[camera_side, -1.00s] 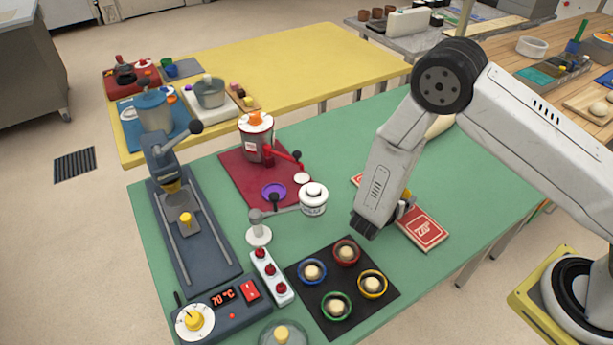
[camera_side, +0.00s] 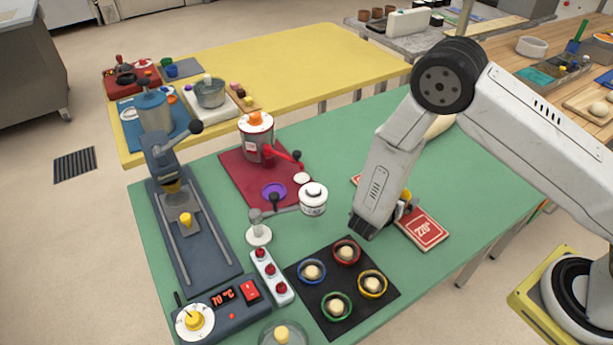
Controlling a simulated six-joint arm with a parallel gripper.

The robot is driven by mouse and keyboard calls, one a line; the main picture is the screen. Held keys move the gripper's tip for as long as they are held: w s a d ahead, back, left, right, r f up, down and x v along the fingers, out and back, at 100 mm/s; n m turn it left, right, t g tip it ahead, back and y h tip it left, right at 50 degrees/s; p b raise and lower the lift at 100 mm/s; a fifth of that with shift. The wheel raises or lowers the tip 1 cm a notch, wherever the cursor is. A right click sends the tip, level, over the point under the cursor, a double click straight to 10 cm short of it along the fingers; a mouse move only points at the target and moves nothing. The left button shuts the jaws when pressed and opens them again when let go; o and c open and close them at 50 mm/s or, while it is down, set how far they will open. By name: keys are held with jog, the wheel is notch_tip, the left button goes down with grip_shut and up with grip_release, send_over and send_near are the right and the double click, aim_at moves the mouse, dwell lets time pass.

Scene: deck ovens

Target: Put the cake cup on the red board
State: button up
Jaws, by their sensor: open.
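The red board (camera_side: 423,230), marked "220°", lies on the green table to the right of my arm, and its left part is hidden behind the arm. My gripper (camera_side: 404,210) is open, low over the board's near-left part and mostly hidden by my wrist. A small yellow thing (camera_side: 406,194) shows beside the gripper; I cannot tell whether it is part of the cake cup. Several cups with pale tops stand on a black mat (camera_side: 322,306): a blue (camera_side: 312,271), a red (camera_side: 347,252), a yellow (camera_side: 372,284) and a green one (camera_side: 337,306).
A dark press (camera_side: 190,230) fills the left side. A red mat (camera_side: 235,170) bears a red-and-white machine (camera_side: 256,138). Green table is clear behind my arm.

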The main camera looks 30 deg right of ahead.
jog(key=v, duration=1.1)
jog(key=shift+s+a+r, duration=0.1)
jog(key=shift+a, duration=0.1)
jog(key=shift+s+d+r+m+g, duration=0.25)
jog(key=shift+d+m+g, duration=0.15)
jog(key=shift+d+m, duration=0.1)
jog(key=s+d+r+m+y, duration=0.3)
jog(key=r+m+y, duration=0.3)
jog(key=m, duration=0.5)
jog(key=s+d+r+m+g+y, duration=0.1)
jog(key=s+d+r+m+y, duration=0.3)
jog(key=m, duration=0.7)
jog(key=r+y, duration=0.1)
jog(key=y, duration=0.1)
jog(key=shift+r+m+y, duration=0.3)
jog(key=shift+r+y, duration=0.05)
jog(key=shift+y, duration=0.05)
